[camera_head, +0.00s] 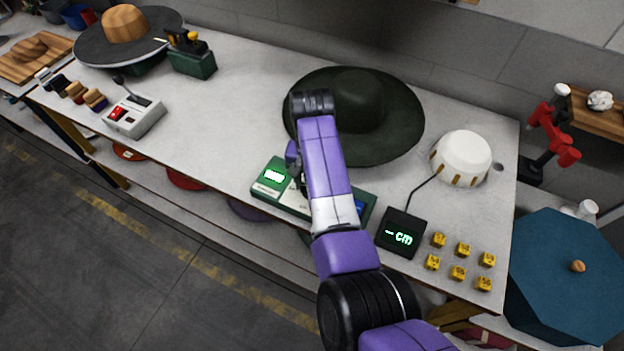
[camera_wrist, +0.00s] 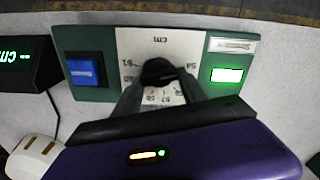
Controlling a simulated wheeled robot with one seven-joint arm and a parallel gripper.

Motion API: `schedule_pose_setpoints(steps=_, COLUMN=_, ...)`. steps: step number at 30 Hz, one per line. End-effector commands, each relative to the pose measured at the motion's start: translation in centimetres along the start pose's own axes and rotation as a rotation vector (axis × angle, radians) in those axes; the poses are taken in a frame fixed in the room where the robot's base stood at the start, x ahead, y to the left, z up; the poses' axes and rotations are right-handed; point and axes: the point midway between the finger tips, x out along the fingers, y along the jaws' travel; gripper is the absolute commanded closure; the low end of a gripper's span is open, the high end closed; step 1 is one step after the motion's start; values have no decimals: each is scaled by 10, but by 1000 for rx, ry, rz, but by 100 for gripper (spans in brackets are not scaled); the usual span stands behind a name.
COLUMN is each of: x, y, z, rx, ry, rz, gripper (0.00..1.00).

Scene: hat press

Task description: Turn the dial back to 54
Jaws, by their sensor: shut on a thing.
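The dial (camera_wrist: 157,68) is a dark knob on the white centre plate of a green control box (camera_wrist: 205,88). Marks ring it, with "cm" printed upside down; the small numbers are hard to read and partly hidden by my fingers. My gripper (camera_wrist: 158,79) is shut on the dial, one finger on each side. In the head view the green box (camera_head: 263,189) lies near the table's front edge, and my purple arm hides the dial. The box also carries a lit green window (camera_wrist: 227,75) and a blue button (camera_wrist: 86,70).
A black display (camera_head: 401,234) showing "--- cm" stands right of the box, wired to a white dome (camera_head: 462,157). Several yellow cubes (camera_head: 460,250) lie at the front right. A dark green hat (camera_head: 390,120) lies behind my arm.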

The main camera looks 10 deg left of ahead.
Motion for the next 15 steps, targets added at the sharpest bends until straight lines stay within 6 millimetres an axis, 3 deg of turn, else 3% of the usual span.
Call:
schedule_pose_setpoints(steps=12, x=-2, y=0, z=-1, rx=-10, ry=2, rz=-1, gripper=91)
schedule_pose_setpoints(steps=13, x=-2, y=0, z=-1, rx=-10, ry=2, rz=-1, gripper=47)
schedule_pose_setpoints(steps=15, x=-2, y=0, z=-1, rx=-9, ry=2, rz=-1, gripper=33)
